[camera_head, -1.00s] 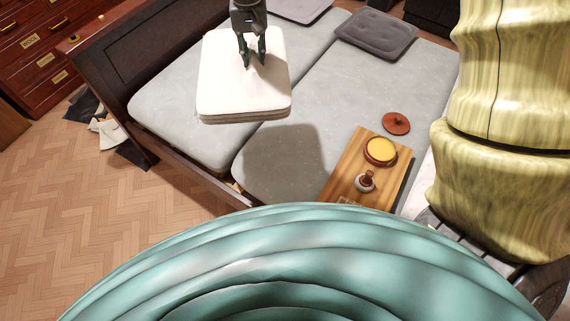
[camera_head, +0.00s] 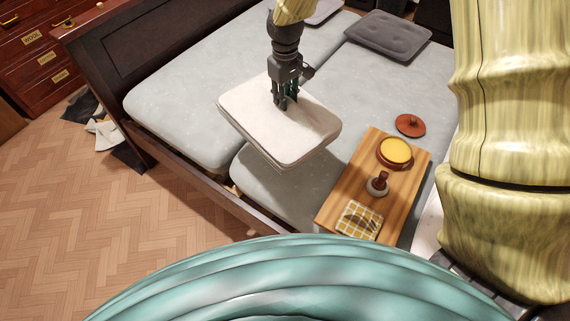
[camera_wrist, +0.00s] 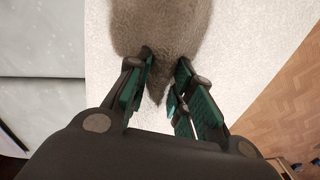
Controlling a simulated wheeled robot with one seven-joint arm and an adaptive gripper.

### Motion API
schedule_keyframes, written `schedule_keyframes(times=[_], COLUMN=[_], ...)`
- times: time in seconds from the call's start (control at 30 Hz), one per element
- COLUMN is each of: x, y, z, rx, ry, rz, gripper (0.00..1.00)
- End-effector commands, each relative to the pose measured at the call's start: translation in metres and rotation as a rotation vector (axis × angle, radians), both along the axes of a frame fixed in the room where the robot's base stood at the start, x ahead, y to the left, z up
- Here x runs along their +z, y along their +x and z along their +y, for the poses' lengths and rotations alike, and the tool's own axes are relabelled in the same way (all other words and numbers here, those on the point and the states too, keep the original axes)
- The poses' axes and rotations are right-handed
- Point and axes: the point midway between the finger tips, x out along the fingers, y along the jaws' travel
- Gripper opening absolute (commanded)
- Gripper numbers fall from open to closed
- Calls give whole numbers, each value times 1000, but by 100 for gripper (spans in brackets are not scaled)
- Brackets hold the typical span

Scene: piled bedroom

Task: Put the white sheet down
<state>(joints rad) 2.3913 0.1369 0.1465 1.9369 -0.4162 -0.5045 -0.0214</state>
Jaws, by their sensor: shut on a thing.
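The white sheet (camera_head: 265,112) looks like a thick, cushion-like square slab with rounded corners. My gripper (camera_head: 285,103) points down onto its top in the head view and is shut on it. The sheet is tilted and its near corner hangs low over the bed's front part. In the wrist view the white sheet (camera_wrist: 240,50) fills the middle, with my gripper's green-padded fingers (camera_wrist: 165,90) at its surface. The fingers show some space between them; the pinched part is not clear. Whether the sheet's underside touches the bed is hidden.
The bed's grey mattress (camera_head: 180,105) lies beneath. A wooden tray (camera_head: 405,185) to the right holds a yellow-filled bowl (camera_head: 396,152), a small stamp-like object (camera_head: 378,184) and a checked cloth (camera_head: 359,219). A brown lid (camera_head: 410,125) and a grey cushion (camera_head: 388,36) lie on the bed.

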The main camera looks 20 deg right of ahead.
Motion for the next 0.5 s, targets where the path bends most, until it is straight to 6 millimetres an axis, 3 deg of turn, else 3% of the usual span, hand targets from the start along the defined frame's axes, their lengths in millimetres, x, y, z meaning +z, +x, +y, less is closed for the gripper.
schedule_keyframes(times=[0.03, 0.2, 0.5], x=[-24, -59, -87], y=[-1, -2, -3], z=[-3, -8, -12], rx=[40, 173, 258], ry=[-1, -2, -3], rz=[0, -1, -1], gripper=[0, 0, 0])
